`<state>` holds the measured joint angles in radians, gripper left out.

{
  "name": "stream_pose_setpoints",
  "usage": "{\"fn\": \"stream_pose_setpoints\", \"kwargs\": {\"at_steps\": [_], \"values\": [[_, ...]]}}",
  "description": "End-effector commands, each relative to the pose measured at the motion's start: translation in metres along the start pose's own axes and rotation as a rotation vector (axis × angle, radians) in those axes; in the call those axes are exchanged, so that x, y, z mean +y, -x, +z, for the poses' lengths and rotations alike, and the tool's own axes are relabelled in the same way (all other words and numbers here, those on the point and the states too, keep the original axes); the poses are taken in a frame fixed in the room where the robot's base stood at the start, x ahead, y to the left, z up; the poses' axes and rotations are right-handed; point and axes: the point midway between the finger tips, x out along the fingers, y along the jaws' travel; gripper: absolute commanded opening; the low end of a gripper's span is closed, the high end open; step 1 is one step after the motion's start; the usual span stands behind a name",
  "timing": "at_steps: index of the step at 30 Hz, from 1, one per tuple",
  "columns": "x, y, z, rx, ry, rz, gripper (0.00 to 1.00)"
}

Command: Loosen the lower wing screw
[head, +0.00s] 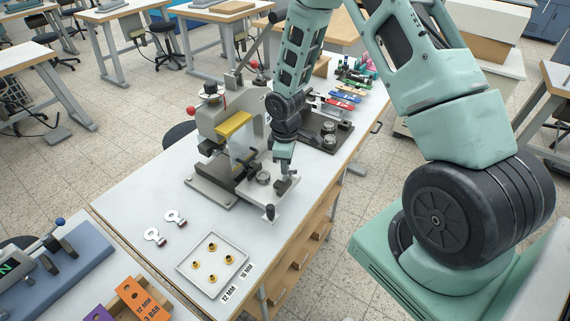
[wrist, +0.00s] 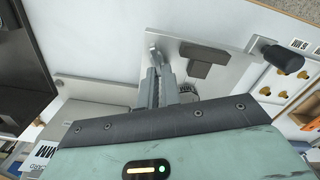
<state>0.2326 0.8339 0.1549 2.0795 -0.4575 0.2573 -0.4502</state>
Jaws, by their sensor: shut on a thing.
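The foil stamping machine (head: 222,120) stands on the white bench, with a yellow part on its front. My gripper (head: 284,172) points down at the right side of the machine's base, above its light plate. In the wrist view my gripper (wrist: 156,62) has its two grey fingers close together on a small silver piece (wrist: 153,48), apparently the lower wing screw. The fingers hide most of it, so its turn angle cannot be told. A dark block (wrist: 203,60) is on the plate (wrist: 230,72) beside the fingertips, with a black-knobbed handle (wrist: 282,58) farther right.
A pale tray (head: 180,266) with several brass pieces lies at the bench's near end. A round knurled part (head: 263,178) sits close to my gripper. Coloured items (head: 345,97) lie at the back.

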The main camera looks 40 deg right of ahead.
Motion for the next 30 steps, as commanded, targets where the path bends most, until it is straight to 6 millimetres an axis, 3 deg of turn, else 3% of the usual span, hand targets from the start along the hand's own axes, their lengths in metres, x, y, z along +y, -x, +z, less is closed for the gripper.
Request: {"fn": "stream_pose_setpoints", "kwargs": {"at_steps": [11,12,14,24,30], "values": [[-0.002,-0.002,0.007,-0.015,-0.002,-0.009,0.0],[-0.002,-0.002,0.007,-0.016,-0.002,-0.009,0.14],[-0.002,-0.002,0.007,-0.015,-0.002,-0.008,0.29],[0.0,0.002,0.003,-0.006,-0.001,-0.002,0.29],[0.001,0.027,0.002,-0.002,-0.002,0.002,0.29]]}}
